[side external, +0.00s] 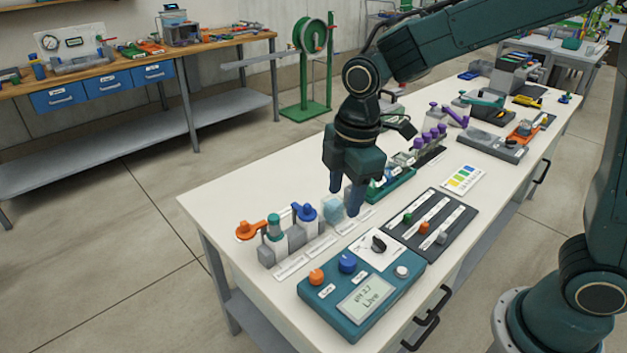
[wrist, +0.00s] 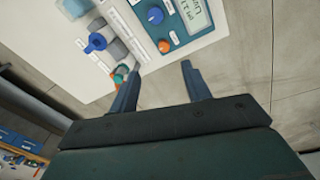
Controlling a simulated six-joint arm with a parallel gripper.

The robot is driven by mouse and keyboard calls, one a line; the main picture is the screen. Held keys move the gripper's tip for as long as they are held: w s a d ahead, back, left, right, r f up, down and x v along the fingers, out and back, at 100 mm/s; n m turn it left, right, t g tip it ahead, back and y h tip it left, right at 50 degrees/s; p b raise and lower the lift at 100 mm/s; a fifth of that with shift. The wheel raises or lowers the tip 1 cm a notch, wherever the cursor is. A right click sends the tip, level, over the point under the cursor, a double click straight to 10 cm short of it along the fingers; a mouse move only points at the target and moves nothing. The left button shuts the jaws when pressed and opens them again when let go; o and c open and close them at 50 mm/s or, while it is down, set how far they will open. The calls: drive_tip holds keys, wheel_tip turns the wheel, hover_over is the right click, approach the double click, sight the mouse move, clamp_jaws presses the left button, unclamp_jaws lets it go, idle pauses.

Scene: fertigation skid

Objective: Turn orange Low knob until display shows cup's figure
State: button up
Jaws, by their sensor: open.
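The orange knob (side external: 316,277) is at the left front of a teal control box (side external: 340,322), beside a blue knob (side external: 347,262). The box's display (side external: 366,298) appears to read "pH 2.7 Live". The orange knob (wrist: 165,46) also shows in the wrist view, beyond the fingertips, with the blue knob (wrist: 155,16) and part of the display (wrist: 195,12). My gripper (side external: 346,198) is open, pointing down behind the box and apart from the orange knob. Its fingers (wrist: 160,85) have nothing between them in the wrist view. A pale translucent cup-like piece (side external: 333,207) is beside the fingers; no figure is legible.
Orange-, teal- and blue-topped fittings (side external: 274,228) stand on grey blocks left of the box, with small labels in front. The left table corner is clear.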

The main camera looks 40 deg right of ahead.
sight(316, 273)
drive_tip(key=w+a+f+n+g, duration=0.1)
drive_tip(key=w+a+f+n, duration=0.1)
drive_tip(key=f, duration=0.4)
drive_tip(key=shift+w+a+n, duration=0.4)
drive_tip(key=shift+a+n, duration=0.4)
drive_tip(key=shift+a, duration=0.2)
drive_tip(key=shift+f, duration=6.85)
drive_tip(key=shift+c, duration=0.5)
drive_tip(key=c, duration=0.9)
